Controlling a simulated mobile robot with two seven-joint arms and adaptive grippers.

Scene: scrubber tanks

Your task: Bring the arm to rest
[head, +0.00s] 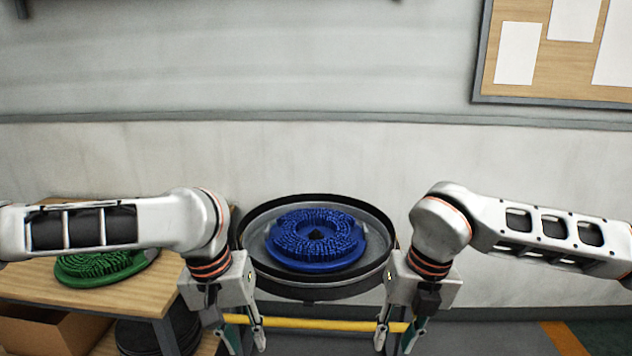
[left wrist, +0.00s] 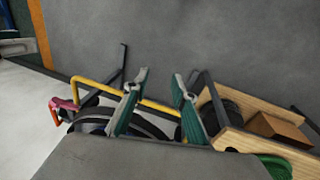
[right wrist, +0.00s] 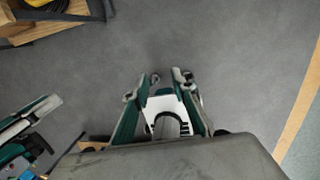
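My left gripper (head: 245,338) hangs pointing down at the left of the round tank, its fingers apart. In the left wrist view the left gripper (left wrist: 160,88) shows a clear gap between its fingertips with nothing held. My right gripper (head: 396,338) hangs pointing down at the right of the tank, fingers apart. In the right wrist view the right gripper (right wrist: 163,82) is open, with a white and grey part visible beyond the gap. Both arms are raised out to the sides, bent down at the wrists.
A round black-rimmed tank (head: 256,217) holds a blue brush disc (head: 316,240) between the grippers. A green brush disc (head: 100,266) lies on a wooden table (head: 30,283) at left. A yellow bar (head: 320,324) runs below the tank. A notice board (head: 556,80) hangs on the wall.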

